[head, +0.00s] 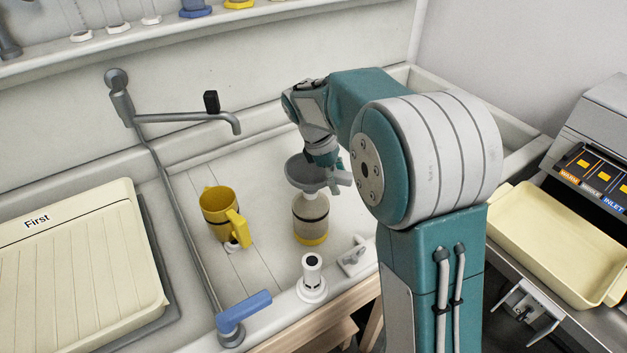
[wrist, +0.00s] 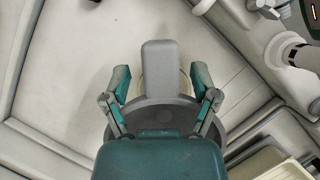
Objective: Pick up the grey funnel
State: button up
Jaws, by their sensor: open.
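The grey funnel (head: 301,172) sits in the mouth of a clear bottle with a yellow base (head: 311,222) in the sink. My gripper (head: 328,160) is right at the funnel from above. In the wrist view the funnel's round bowl (wrist: 150,112) lies below the jaws, and its flat grey tab (wrist: 160,58) points away from me. My gripper (wrist: 160,76) is open, with one finger on each side of the tab and a visible gap to both. The wrist housing hides the near part of the bowl. I cannot tell whether the fingers touch the rim.
A yellow jug (head: 218,208) stands left of the bottle. The faucet (head: 190,117) reaches over the sink behind it. A white cylinder (head: 312,275) is on the front ledge. A cream ribbed tray (head: 75,265) lies left, another cream tray (head: 550,245) right.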

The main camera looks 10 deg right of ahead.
jog(key=shift+a, duration=0.35)
jog(key=shift+d, duration=0.15)
jog(key=c, duration=0.9)
jog(key=shift+d, duration=0.25)
grip_shut()
jog(key=shift+a, duration=0.1)
